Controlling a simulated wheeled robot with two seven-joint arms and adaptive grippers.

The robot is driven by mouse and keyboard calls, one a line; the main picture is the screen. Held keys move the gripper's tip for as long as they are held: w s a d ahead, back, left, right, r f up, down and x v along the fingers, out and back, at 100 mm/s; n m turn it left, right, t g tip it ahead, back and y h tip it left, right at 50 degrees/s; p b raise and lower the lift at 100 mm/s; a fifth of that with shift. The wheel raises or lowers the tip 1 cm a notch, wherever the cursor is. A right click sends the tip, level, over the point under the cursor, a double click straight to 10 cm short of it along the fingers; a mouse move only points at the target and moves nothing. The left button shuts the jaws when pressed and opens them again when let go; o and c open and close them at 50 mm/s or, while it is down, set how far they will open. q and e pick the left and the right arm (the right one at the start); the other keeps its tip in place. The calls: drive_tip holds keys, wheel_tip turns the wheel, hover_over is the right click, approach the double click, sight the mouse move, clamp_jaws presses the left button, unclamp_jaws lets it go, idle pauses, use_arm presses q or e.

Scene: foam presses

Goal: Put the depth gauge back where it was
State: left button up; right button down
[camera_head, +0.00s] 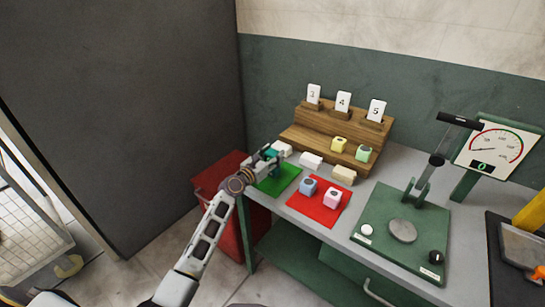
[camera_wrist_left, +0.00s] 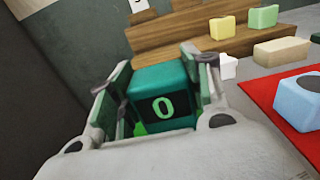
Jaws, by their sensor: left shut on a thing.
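The depth gauge (camera_wrist_left: 163,107), a teal block with a dark face showing a green 0, sits between the fingers of my left gripper (camera_wrist_left: 155,68), which is shut on it. In the head view the left gripper (camera_head: 267,159) is at the left end of the bench, over the far part of the green mat (camera_head: 283,181). The gauge (camera_head: 271,153) shows there only as a small teal patch, partly hidden by the fingers. I cannot tell whether it touches the mat. My right gripper is not in view.
A wooden stepped rack (camera_head: 298,138) with numbered cards stands behind. White blocks (camera_head: 311,160) and a beige block (camera_head: 344,174) lie before it. A red mat (camera_head: 318,219) holds blue and pink blocks. A green press (camera_head: 377,220) with a dial stands right. A red bin (camera_head: 209,186) is left.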

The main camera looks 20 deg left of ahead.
sight(269, 157)
use_arm(q)
drive_tip(key=o, duration=1.2)
drive_tip(key=shift+f, duration=0.1)
drive_tip(key=shift+v, duration=1.55)
drive_tip(key=v, duration=0.9)
drive_tip(key=shift+r, duration=0.2)
